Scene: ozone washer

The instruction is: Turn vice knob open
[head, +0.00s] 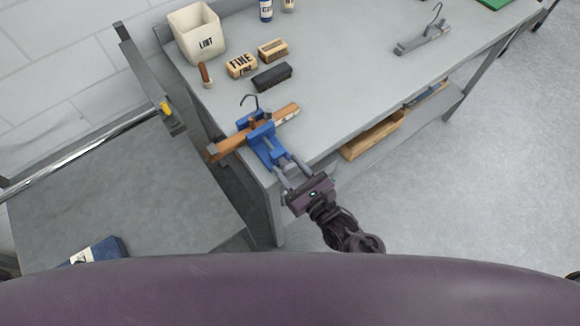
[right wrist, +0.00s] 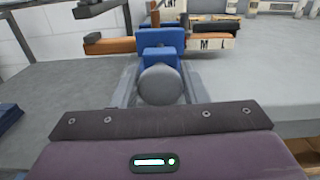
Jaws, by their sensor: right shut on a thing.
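The blue vice (head: 264,145) is fixed at the near left corner of the grey workbench. A wooden bar with a dark hook sits across it (head: 232,143). In the right wrist view the vice (right wrist: 158,48) stands straight ahead, with its round grey knob (right wrist: 160,85) in front. My right gripper (head: 286,172) is at the near end of the vice, its two fingers on either side of the knob and shut on it. Its fingers hide part of the knob in the head view. My left gripper is not in view.
The workbench (head: 340,80) holds a white lint bin (head: 196,32), wooden brushes (head: 242,65), a black brush (head: 272,76) and a grey hook clamp (head: 424,40). A wooden tray (head: 372,136) sits on the shelf below. A rail and a lower grey surface lie left.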

